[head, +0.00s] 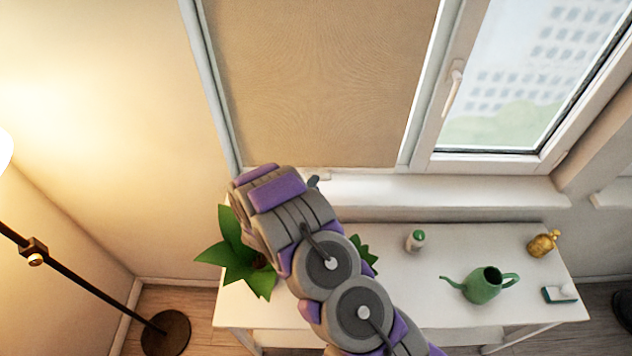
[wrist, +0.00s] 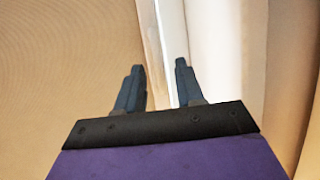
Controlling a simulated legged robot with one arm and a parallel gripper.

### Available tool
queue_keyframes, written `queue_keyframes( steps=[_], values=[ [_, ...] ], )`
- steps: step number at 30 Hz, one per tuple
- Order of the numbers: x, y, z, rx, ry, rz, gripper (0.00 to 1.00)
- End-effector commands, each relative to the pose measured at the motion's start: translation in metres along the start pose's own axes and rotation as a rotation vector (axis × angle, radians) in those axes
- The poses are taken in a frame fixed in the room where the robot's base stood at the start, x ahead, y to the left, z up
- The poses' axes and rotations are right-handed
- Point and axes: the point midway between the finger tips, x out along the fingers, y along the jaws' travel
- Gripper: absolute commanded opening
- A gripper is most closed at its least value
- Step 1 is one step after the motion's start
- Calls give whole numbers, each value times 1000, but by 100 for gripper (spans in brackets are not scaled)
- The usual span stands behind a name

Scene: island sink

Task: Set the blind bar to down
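The tan blind (head: 320,80) covers the left window pane almost to the sill in the head view. Its lower edge is partly hidden behind my arm, and I cannot make out the bar clearly. In the wrist view the blind (wrist: 60,60) fills the left side, beside a pale upright frame strip (wrist: 155,50). My gripper (wrist: 159,64) is open, its two dark fingers apart with nothing visible between them. In the head view my arm hides most of the gripper; a small dark part shows near the blind's lower edge.
A floor lamp (head: 80,270) stands left. The right window has a handle (head: 454,88).

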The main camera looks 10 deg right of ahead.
Motion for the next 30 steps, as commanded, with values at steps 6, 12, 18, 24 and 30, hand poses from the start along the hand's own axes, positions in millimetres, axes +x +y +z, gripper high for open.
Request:
queue_keyframes(
  steps=[6,12,18,24,30],
  values=[
    [22,0,-1,2,1,0,37],
    [26,1,-1,0,1,0,37],
    [26,1,-1,1,1,0,34],
    [26,1,-1,1,1,0,15],
    [26,0,-1,1,1,0,0]
  ],
)
